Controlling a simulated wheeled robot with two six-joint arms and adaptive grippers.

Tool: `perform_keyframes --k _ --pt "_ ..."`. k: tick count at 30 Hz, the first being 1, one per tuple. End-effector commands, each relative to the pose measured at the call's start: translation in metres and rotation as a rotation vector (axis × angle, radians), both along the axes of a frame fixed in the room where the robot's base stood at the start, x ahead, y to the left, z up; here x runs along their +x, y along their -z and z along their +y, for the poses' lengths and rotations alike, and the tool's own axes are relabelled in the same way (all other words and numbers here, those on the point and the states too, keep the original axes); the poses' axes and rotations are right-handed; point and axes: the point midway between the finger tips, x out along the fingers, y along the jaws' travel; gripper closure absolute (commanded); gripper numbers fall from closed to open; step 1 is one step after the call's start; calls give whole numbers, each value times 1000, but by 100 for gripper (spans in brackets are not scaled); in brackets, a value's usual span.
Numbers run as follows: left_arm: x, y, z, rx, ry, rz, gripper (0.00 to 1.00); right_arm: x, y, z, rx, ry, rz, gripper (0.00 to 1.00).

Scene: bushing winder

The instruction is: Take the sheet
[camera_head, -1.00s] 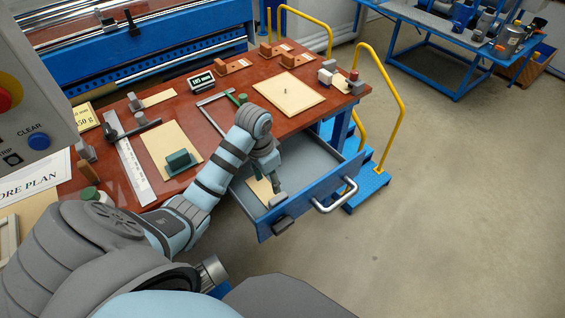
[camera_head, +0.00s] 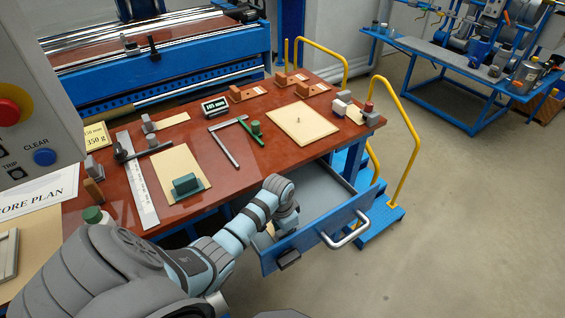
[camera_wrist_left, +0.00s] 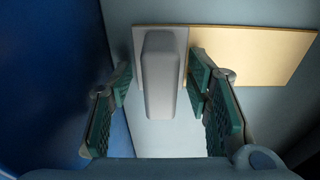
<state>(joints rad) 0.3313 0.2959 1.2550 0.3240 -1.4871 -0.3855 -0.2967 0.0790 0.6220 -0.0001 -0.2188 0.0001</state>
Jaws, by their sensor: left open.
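A tan sheet (camera_wrist_left: 260,52) lies in the open drawer; in the left wrist view it is to the right of my fingers. A grey block (camera_wrist_left: 160,70) stands between my left fingers, over a pale grey plate (camera_wrist_left: 140,135) that overlaps the sheet's left part in the picture. My left gripper (camera_wrist_left: 160,85) is open, with a finger on each side of the block and gaps visible. In the head view my left arm reaches down into the drawer (camera_head: 325,225), and the fingertips are hidden behind the arm and drawer front. My right gripper is not in view.
The drawer front with its silver handle (camera_head: 346,232) stands close beside my left wrist. The brown bench top (camera_head: 230,185) above holds a tan board (camera_head: 302,123), a steel ruler (camera_head: 137,180) and a green-handled block (camera_head: 186,184). Yellow rails (camera_head: 405,130) stand to the right.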

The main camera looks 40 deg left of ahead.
Motion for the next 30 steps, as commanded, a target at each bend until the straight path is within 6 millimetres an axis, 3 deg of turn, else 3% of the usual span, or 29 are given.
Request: perform_keyframes --k 3,11,20,23,30 --pt "0 -2 0 0 0 0 58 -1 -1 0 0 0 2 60" --pt "0 -2 0 0 0 0 100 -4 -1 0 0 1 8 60" --pt "0 -6 0 0 0 -1 100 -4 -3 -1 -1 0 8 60" --pt "1 -24 0 0 -1 -3 100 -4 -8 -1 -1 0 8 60" --pt "1 -86 1 1 0 -3 100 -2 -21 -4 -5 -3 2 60"
